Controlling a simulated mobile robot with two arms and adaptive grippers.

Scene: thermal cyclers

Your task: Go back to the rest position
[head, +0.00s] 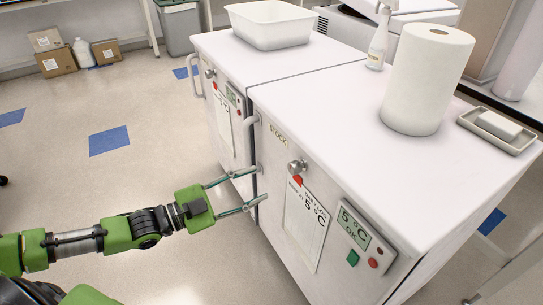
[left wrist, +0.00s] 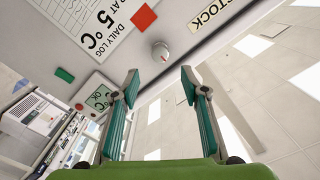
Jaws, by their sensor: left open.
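My left gripper (head: 258,184) is open and empty, in front of the white under-counter fridge (head: 275,205) labelled STOCK. Its two teal fingers are spread apart near the left edge of that fridge's door. In the left wrist view the gripper (left wrist: 158,78) also shows open, with the door's round knob (left wrist: 160,51) beyond the fingertips. Whether a fingertip touches the door, I cannot tell. My left arm reaches in from the left. My right gripper is not in view.
A paper towel roll (head: 427,80), a spray bottle (head: 379,40) and a soap dish (head: 497,130) stand on the fridge top. A white tub (head: 270,25) is on the neighbouring unit. Boxes (head: 106,52) and a grey bin (head: 180,27) are at the back.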

